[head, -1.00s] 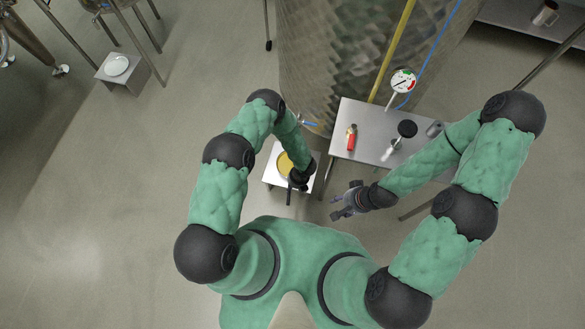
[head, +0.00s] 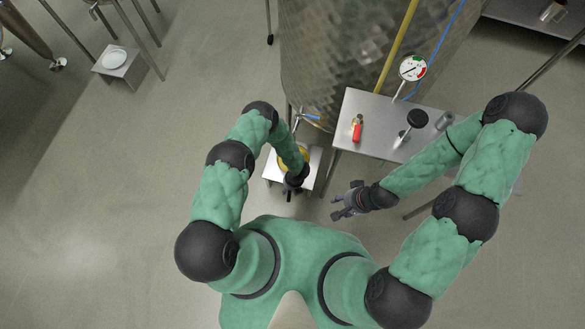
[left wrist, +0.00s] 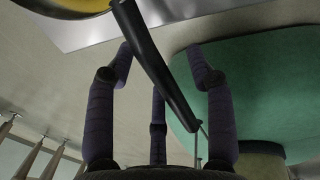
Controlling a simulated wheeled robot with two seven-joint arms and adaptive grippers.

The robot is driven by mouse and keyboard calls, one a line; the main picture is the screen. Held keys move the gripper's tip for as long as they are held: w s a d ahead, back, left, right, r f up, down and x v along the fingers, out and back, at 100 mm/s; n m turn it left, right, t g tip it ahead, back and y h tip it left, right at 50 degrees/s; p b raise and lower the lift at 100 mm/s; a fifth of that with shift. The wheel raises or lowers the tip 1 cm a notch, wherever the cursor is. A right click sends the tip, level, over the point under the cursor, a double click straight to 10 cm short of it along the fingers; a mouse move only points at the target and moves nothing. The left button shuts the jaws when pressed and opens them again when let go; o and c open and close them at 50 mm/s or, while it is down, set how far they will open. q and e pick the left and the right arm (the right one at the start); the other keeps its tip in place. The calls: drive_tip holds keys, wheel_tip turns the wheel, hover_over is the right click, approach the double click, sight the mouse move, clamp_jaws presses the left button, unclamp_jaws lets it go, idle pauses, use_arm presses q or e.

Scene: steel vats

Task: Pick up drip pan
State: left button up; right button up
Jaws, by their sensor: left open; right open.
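The drip pan (head: 284,160), yellow inside, sits on a low white stand under the vat's tap. In the left wrist view the pan (left wrist: 70,5) shows at the top left, with its long dark handle (left wrist: 155,65) running down from it. My left gripper (head: 289,190) is over the handle side of the pan and partly hides it. In the left wrist view my left gripper (left wrist: 160,55) is open, with the handle lying between its spread fingers. I cannot tell whether they touch. My right gripper (head: 336,206) is open and empty, right of the stand.
A steel table (head: 365,108) right of the low stand (head: 312,160) holds a red bottle (head: 357,131), a black-topped item (head: 416,119) and a grey cylinder (head: 445,121). The large steel vat (head: 335,60) stands behind. Another stand with a white plate (head: 115,58) is far left. Floor at left is clear.

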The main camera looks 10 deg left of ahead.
use_arm(q)
clamp_jaws()
drive_tip(key=shift+w, duration=0.1)
drive_tip(key=shift+r, duration=0.15)
